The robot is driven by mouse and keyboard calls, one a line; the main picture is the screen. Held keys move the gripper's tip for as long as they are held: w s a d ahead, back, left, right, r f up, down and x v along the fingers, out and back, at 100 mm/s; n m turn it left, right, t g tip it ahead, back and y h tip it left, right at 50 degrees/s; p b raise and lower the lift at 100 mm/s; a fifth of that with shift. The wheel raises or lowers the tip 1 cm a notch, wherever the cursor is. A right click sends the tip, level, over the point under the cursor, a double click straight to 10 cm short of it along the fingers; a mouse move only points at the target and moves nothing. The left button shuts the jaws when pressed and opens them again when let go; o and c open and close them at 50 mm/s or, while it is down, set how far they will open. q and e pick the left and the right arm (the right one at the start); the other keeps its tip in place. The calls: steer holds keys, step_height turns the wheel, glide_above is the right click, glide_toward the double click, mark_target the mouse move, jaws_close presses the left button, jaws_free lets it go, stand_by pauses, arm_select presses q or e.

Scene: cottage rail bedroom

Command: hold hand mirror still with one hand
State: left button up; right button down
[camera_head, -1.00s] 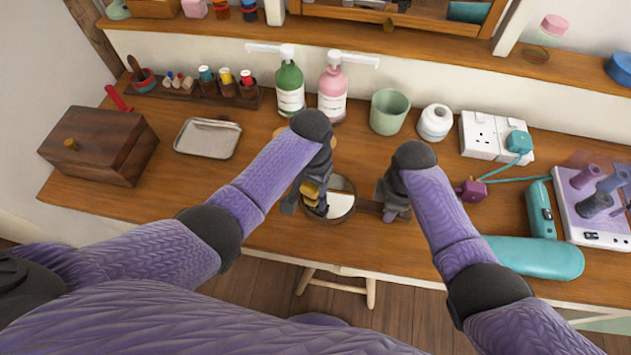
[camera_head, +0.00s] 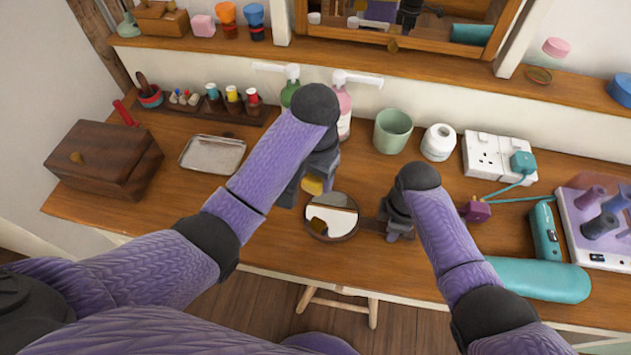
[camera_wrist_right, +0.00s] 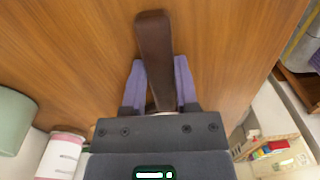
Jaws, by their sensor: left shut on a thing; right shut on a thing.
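The round hand mirror (camera_head: 332,217) with a brown rim is low over the front of the wooden desk. I cannot tell whether it touches the desk. Its glass faces up and reflects a yellowish patch. My right gripper (camera_head: 392,226) is shut on its brown handle, right of the glass. The handle (camera_wrist_right: 153,60) shows between the purple fingers in the right wrist view. My left gripper (camera_head: 304,186) is above and behind the mirror's left edge. It is shut on a small yellow thing (camera_head: 313,185), mostly hidden by the gripper.
A metal tray (camera_head: 213,155) and a wooden box (camera_head: 104,160) stand to the left. Pump bottles (camera_head: 344,112), a green cup (camera_head: 393,130) and a white roll (camera_head: 438,142) stand behind.

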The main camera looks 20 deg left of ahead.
arm_select(q)
steer(key=shift+r, duration=0.15)
arm_select(e)
steer(key=shift+c, duration=1.4)
jaws_free()
steer(key=shift+r, duration=0.1)
